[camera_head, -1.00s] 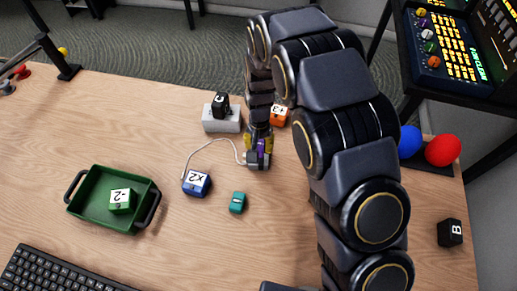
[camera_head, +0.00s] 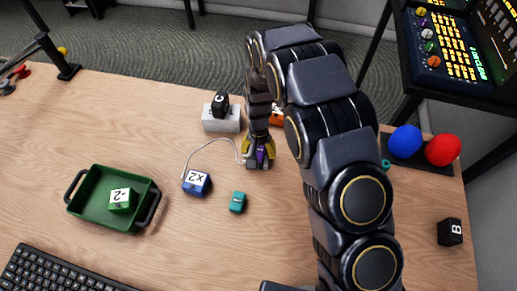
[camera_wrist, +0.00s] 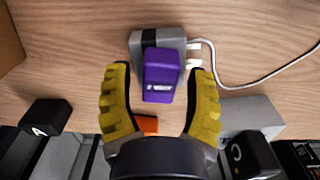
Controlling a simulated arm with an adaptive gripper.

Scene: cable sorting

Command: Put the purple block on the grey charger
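The purple block (camera_wrist: 159,77) shows between my open gripper's (camera_wrist: 160,78) yellow fingers in the wrist view, with a gap on each side. Below it is the grey charger (camera_wrist: 139,45), with a dark part and a white cable (camera_wrist: 235,86). The block overlaps the charger; I cannot tell whether it rests on it or is slightly above. In the head view my gripper (camera_head: 259,158) points down over the charger (camera_head: 255,166), and the purple block (camera_head: 260,156) shows between its fingers.
A pale grey box (camera_head: 221,124) bearing a black C block (camera_head: 219,104) stands close left. An orange block (camera_head: 277,119) is partly hidden by my arm. A blue block (camera_head: 197,184), teal block (camera_head: 238,202) and green tray (camera_head: 88,213) lie left and in front.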

